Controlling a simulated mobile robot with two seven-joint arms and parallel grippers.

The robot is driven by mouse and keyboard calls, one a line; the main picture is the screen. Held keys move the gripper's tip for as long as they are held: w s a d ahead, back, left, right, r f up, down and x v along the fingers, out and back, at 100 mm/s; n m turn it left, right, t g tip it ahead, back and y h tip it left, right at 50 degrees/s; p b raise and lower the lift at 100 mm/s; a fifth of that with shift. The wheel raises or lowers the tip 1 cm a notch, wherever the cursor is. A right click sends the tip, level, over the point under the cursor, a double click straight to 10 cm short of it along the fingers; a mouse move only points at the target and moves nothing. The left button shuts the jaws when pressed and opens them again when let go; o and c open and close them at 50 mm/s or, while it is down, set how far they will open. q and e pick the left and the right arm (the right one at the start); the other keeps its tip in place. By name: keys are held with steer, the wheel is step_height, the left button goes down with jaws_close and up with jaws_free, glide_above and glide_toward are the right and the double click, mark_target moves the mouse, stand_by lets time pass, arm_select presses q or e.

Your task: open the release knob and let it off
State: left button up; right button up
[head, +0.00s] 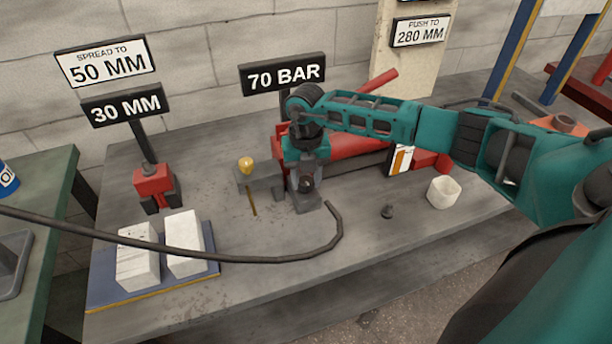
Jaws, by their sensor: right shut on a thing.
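My right arm reaches in from the right, and its gripper (306,178) points down over a small grey block on the bench, in front of the red cylinder (352,146). The gripper is shut on a small dark round knob (306,186), which looks like the release knob. The jaws hide part of it, so I cannot tell how far it is turned. A yellow ball-shaped knob (246,163) stands on a grey block just left of the gripper. The 70 BAR sign (283,74) is behind. My left gripper is not in view.
A black hose (200,256) curves across the bench front. Two white blocks (184,244) stand on a blue plate at left, below a red spreader tool (153,183).

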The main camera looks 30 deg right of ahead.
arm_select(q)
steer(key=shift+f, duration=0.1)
arm_select(e)
steer(key=shift+n, duration=0.3)
steer(key=n+b, duration=0.1)
steer(key=n, duration=0.3)
steer(key=shift+n, duration=0.4)
steer(key=n+b, duration=0.1)
steer(key=n, duration=0.2)
steer(key=shift+d+n, duration=0.1)
steer(key=shift+n, duration=0.3)
steer(key=n+b, duration=0.1)
steer(key=n, duration=0.2)
steer(key=shift+n+b, duration=0.45)
steer(key=shift+n, duration=0.55)
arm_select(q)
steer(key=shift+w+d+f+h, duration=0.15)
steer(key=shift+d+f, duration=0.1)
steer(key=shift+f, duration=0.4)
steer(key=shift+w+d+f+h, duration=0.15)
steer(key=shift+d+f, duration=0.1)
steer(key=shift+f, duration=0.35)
arm_select(e)
steer(key=shift+r+n, duration=0.1)
steer(key=shift+n, duration=0.3)
steer(key=shift+w, duration=0.1)
steer(key=o, duration=1.1)
steer(key=shift+c, duration=0.2)
